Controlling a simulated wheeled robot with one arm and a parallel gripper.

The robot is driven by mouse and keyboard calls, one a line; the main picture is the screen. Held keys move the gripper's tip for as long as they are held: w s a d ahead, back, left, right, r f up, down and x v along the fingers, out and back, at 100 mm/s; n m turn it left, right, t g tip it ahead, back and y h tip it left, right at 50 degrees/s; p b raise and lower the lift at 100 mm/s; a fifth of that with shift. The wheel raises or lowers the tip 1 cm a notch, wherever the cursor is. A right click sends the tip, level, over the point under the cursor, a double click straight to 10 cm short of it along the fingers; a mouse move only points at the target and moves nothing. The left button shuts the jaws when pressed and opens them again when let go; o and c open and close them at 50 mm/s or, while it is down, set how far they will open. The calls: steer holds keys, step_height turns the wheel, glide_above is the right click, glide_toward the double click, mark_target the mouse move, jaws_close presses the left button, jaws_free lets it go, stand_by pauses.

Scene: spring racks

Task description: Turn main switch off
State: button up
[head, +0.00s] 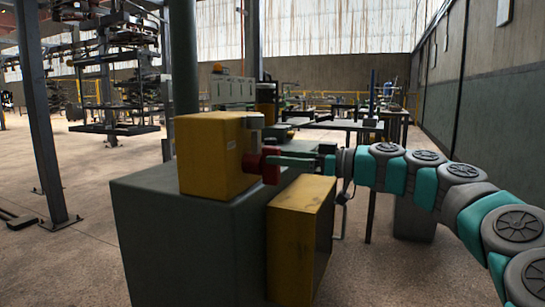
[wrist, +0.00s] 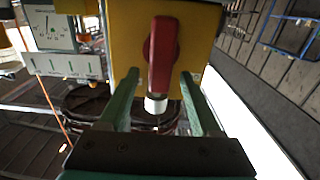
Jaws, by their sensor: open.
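The main switch is a red handle (head: 268,165) on the side of a yellow box (head: 213,155) in the head view. In the wrist view the red handle (wrist: 162,50) stands lengthwise up the picture on the yellow face (wrist: 127,38), with a whitish piece (wrist: 156,104) at its lower end. My gripper (head: 283,160) reaches in from the right, fingertips close to the handle. In the wrist view my gripper (wrist: 160,75) is open, with one green finger on each side of the handle's lower part. Gaps show on both sides; contact depth cannot be told.
The yellow box sits on a dark grey cabinet (head: 160,240). A steel post (head: 40,120) and racks stand left. Tables (head: 335,124) stand behind.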

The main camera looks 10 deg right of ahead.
mark_target(263, 158)
steer(key=shift+x, duration=1.45)
steer(key=shift+c, duration=0.2)
